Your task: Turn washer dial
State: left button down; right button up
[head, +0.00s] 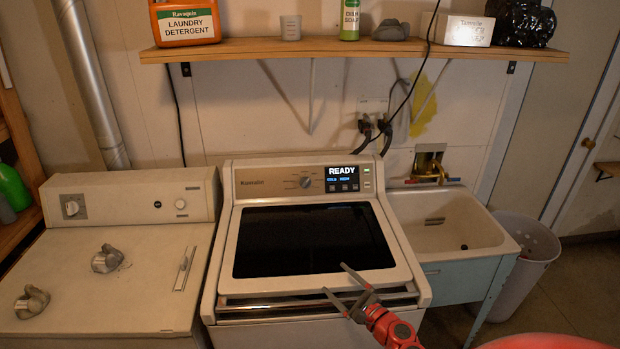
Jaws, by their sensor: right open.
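The washer (221,290) stands in the middle, its dark glass lid shut. Its dial (306,182) is a small grey knob on the brown control panel at the back, left of the display. The display (342,178) reads "READY" with smaller blue words below. My right gripper (334,281) comes in from the lower right, with red links behind it. Its two fingers are spread apart, open and empty, over the washer's front edge. It is well in front of the dial and apart from it. My left gripper is not in view.
A dryer (110,253) with grey crumpled cloths stands left. A sink (447,225) with a brass tap is right, beside a white bin (527,262). A wooden shelf (345,49) holding detergent (184,24) and other items hangs above the washer. Black cords hang behind it.

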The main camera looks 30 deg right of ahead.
aim_at(305, 182)
jog(key=i+l, duration=0.95)
